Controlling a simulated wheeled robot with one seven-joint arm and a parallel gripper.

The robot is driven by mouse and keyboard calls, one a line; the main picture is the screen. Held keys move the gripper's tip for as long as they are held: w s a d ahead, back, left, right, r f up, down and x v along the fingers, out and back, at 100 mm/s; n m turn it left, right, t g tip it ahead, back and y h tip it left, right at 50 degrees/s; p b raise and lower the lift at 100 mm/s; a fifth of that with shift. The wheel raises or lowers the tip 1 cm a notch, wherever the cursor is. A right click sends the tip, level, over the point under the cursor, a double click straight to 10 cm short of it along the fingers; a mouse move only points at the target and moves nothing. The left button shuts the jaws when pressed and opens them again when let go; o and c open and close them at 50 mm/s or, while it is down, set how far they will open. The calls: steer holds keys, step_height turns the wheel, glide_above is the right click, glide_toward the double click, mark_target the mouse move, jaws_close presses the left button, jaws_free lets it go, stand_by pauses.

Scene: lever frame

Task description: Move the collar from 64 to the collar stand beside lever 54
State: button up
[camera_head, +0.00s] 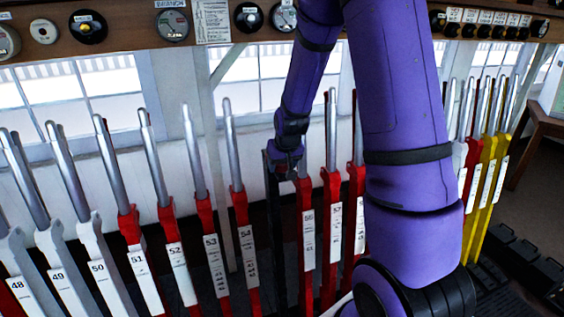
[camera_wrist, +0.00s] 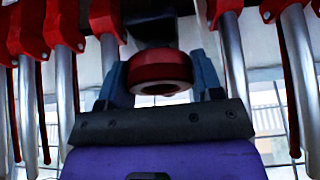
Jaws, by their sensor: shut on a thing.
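The collar (camera_wrist: 160,70) is a red ring with a pale inner face, between the two fingers of my gripper (camera_wrist: 160,80) in the wrist view. The fingers are shut on its sides. In the head view my gripper (camera_head: 287,165) is at the top of a dark upright post (camera_head: 275,225), just right of lever 54 (camera_head: 243,230); this looks like the collar stand. A dark block (camera_wrist: 150,28) shows right behind the collar in the wrist view. I cannot tell whether the collar touches it. The collar cannot be made out in the head view. Lever 64 cannot be identified.
Red levers 53 (camera_head: 212,240) and 56 (camera_head: 308,235) stand close on either side of lever 54 and the post. White levers (camera_head: 95,245) are at left, yellow ones (camera_head: 485,175) at right. A shelf with instruments (camera_head: 120,30) runs above. My arm hides several levers.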

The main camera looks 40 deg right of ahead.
steer(key=shift+f, duration=0.55)
steer(key=o, duration=1)
steer(key=shift+o, duration=0.5)
steer(key=shift+r, duration=0.1)
steer(key=v, duration=0.8)
steer(key=shift+s+r, duration=0.2)
steer(key=shift+r, duration=0.15)
steer(key=shift+a+r, duration=0.1)
